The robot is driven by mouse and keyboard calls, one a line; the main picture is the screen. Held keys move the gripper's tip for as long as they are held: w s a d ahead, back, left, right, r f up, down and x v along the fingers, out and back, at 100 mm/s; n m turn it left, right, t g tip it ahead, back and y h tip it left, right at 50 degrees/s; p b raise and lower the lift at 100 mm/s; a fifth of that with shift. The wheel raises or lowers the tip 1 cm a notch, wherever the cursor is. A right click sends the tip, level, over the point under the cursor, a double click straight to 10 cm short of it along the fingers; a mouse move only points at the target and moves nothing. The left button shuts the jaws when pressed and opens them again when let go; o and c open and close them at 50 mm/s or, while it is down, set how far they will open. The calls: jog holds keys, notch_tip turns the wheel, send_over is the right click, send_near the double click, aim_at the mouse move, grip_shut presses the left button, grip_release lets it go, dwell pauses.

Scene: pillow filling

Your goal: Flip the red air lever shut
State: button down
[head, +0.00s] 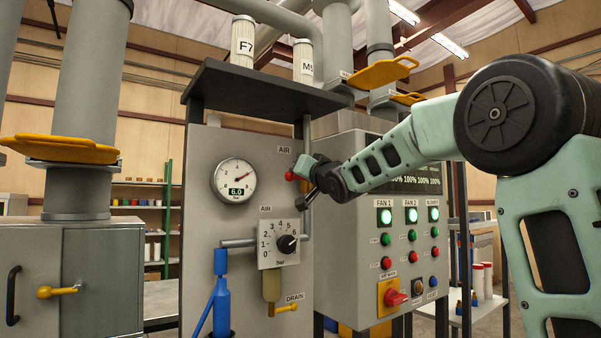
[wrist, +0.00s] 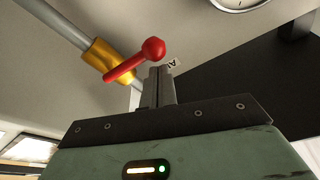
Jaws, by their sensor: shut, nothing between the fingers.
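The red air lever (wrist: 128,67) shows in the wrist view as a red rod with a round knob, on a brass valve body (wrist: 106,61) on a grey pipe (wrist: 62,24). The rod lies roughly crosswise to the pipe. My gripper (wrist: 159,74) is shut and empty, its fingertips just below the knob in the picture. I cannot tell whether they touch it. In the head view only the lever's red knob (head: 290,176) shows clearly, beside the upright pipe under the upper AIR label. My gripper hides most of the valve there.
A pressure gauge (head: 238,177) reading 6.0 is left of the lever. An air regulator dial (head: 287,244) and yellow drain lever (head: 287,308) sit below. The button control box (head: 375,230) stands close on the right, under my arm.

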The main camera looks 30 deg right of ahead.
jog(key=shift+f+n, duration=0.3)
jog(key=shift+n, duration=0.2)
jog(key=shift+r, duration=0.15)
